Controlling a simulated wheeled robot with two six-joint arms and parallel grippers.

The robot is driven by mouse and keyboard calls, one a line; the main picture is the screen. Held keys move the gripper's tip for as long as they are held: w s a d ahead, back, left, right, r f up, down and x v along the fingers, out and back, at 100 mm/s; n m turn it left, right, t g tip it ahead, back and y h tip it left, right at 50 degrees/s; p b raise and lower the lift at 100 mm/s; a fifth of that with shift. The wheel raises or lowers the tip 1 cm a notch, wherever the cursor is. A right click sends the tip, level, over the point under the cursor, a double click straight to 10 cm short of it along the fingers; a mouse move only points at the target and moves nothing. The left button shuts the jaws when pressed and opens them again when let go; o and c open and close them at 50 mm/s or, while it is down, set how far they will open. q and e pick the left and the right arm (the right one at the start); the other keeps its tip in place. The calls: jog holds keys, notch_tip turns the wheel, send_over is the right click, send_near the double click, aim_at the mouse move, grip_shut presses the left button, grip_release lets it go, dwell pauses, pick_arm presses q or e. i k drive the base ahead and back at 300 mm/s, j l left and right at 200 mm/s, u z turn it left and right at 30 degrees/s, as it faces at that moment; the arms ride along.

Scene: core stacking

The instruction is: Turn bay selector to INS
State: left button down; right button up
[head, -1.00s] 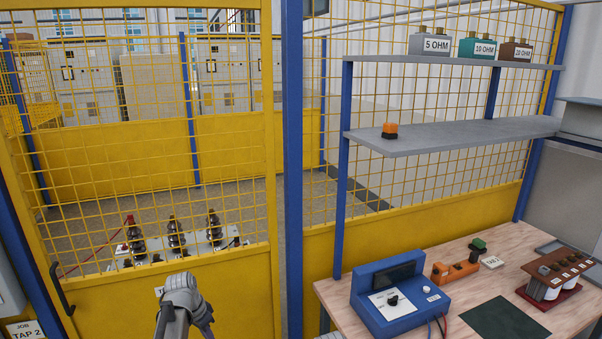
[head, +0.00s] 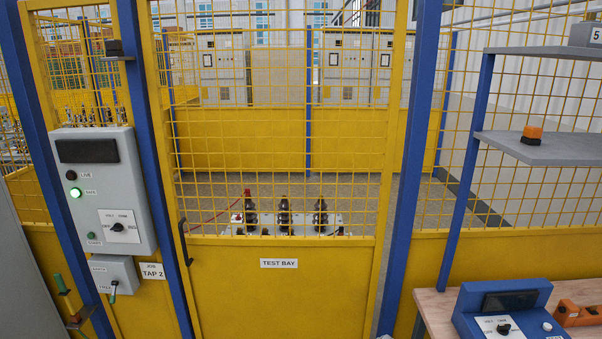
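A grey control box (head: 97,190) hangs on the fence post at the left. On its white plate sits a small black rotary knob (head: 118,227), with small labels above it and at both sides. The right-hand label seems to read INS; I cannot tell clearly which label the knob points at. A second black knob (head: 503,328) sits on the blue instrument (head: 492,301) at the lower right. Neither of my grippers is in view.
A green SAFE lamp (head: 75,192) glows on the box. Below it is a smaller grey box (head: 114,273) beside a TAP 2 card (head: 152,271). The yellow TEST BAY gate (head: 270,290) is closed. A wooden bench (head: 430,305) stands at the right.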

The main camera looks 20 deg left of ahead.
aim_at(118, 227)
jog(key=u, duration=2)
